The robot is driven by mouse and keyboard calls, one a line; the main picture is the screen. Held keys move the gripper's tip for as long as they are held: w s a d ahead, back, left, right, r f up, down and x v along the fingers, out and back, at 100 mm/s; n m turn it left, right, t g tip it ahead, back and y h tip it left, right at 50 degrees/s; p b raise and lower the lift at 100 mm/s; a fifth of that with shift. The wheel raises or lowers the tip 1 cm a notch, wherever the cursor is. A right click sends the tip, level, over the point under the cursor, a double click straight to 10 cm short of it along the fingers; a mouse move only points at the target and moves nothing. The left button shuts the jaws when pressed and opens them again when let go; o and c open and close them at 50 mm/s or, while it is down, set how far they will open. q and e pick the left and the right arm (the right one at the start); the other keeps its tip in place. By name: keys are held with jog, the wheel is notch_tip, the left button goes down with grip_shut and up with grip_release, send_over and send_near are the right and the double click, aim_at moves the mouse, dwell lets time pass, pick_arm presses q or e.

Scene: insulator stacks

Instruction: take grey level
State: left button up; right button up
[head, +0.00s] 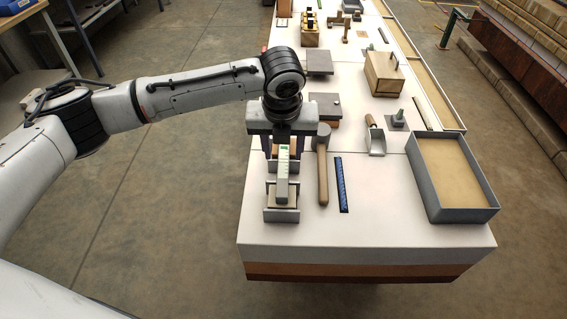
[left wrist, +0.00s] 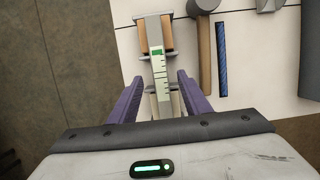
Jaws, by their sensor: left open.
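The grey level (head: 282,188) is a slim bar with a green vial and dark marks. It lies lengthwise across a grey metal holder (head: 281,215) with wooden pads, at the near left of the white table. My left gripper (head: 282,152) is above the level and points down, with purple fingers apart. In the left wrist view the level (left wrist: 161,75) runs between the two open fingers (left wrist: 158,82), with gaps visible on both sides. I cannot tell how far the fingertips are above it. My right gripper is not in view.
A mallet (head: 322,170) and a blue strip (head: 341,185) lie just right of the level. A grey-rimmed tray (head: 463,215) stands at the right edge. A scoop (head: 376,140), a wooden box (head: 383,75) and other tools are farther back. The table's near strip is clear.

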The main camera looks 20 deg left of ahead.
aim_at(283, 160)
pick_arm(q)
jog(key=x, duration=0.3)
jog(key=shift+f, duration=0.3)
jog(key=shift+c, duration=0.2)
jog(key=shift+r, duration=0.1)
grip_shut()
